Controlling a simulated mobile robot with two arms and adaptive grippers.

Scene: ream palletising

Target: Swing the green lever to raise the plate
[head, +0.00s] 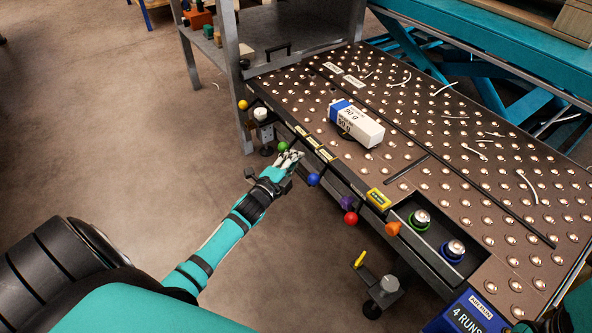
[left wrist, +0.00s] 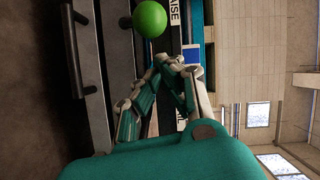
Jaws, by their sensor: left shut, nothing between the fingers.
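The green lever's round knob (head: 282,146) is on the front edge of the ball-studded table (head: 430,110), left of the blue knob. It also shows as a green ball (left wrist: 150,18) at the top of the left wrist view. My left gripper (head: 296,156) is shut and empty just beside the green knob; in the left wrist view its fingertips (left wrist: 172,62) are below the ball, apart from it in the picture. I cannot tell from the head view whether they touch. A label partly reading "AISE" (left wrist: 175,12) is beside the ball. I cannot tell which part is the plate. My right gripper is out of view.
Blue (head: 313,180), purple (head: 347,202), red (head: 351,218), orange (head: 393,228) and yellow (head: 243,104) knobs line the same edge. A blue and white ream (head: 356,124) lies on the table. A yellow-handled fixture (head: 359,259) stands below. The floor to the left is clear.

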